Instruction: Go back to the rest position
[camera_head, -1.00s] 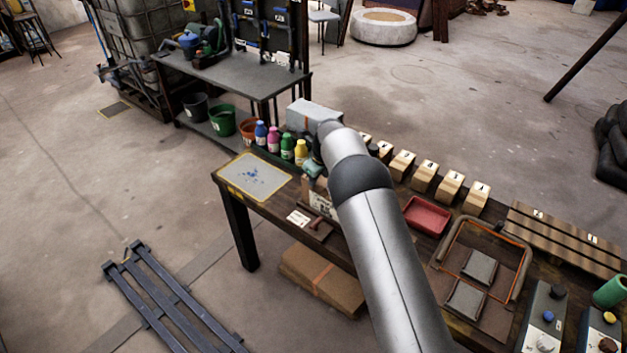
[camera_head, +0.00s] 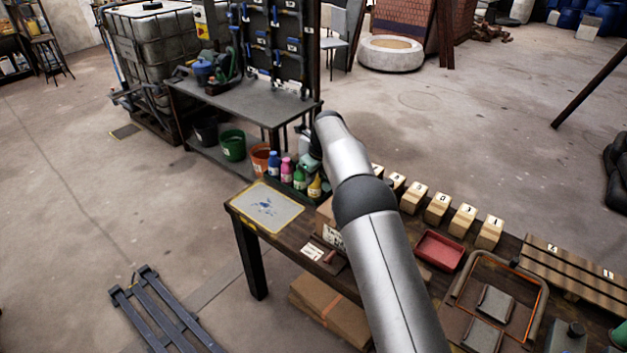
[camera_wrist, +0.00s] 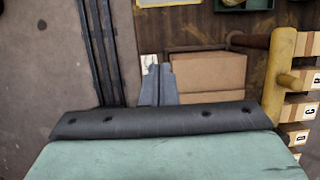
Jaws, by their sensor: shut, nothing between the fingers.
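My gripper (camera_wrist: 158,85) shows in the wrist view as two grey fingertips pressed together, with nothing between them. They are seen over the edge of a cardboard box (camera_wrist: 207,75), apparently well above it. In the head view my arm reaches up from the bottom over the workbench (camera_head: 285,233), its end bent toward the bench's far left part. My fingers are hidden or too small to tell there.
The bench holds colored bottles (camera_head: 287,170), a splattered mat (camera_head: 266,207), numbered wooden blocks (camera_head: 438,207) and a red tray (camera_head: 440,250). A shelf table (camera_head: 245,100) stands behind. A dark metal rack (camera_head: 160,310) lies on the floor; open floor is at left.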

